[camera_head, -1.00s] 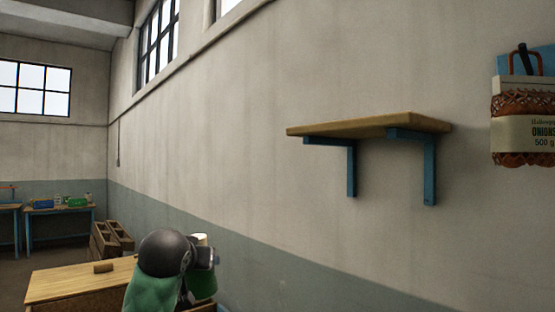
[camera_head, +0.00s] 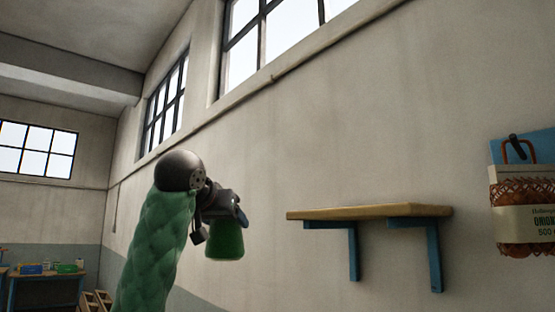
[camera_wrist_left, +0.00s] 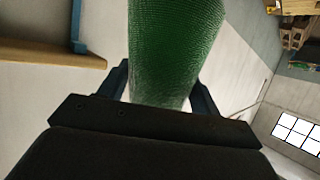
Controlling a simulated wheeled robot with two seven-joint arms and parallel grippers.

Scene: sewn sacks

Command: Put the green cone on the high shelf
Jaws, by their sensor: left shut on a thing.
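My left gripper (camera_head: 235,212) is shut on the green cone (camera_head: 225,243), which hangs below the fingers in the head view. The cone fills the middle of the left wrist view (camera_wrist_left: 172,50) between the two fingers (camera_wrist_left: 160,88). The high shelf (camera_head: 370,212) is a wooden board on blue brackets on the wall. The cone is left of the shelf's left end, apart from it, and its bottom shows lower than the board in the picture. The shelf also shows at the upper left of the left wrist view (camera_wrist_left: 50,54). The board's top is barely visible. My right gripper is not in view.
A net bag of onions (camera_head: 525,215) hangs on the wall right of the shelf, against a blue panel (camera_head: 535,146). Blue tables (camera_head: 45,278) stand far off at the left. The wall above the shelf is clear.

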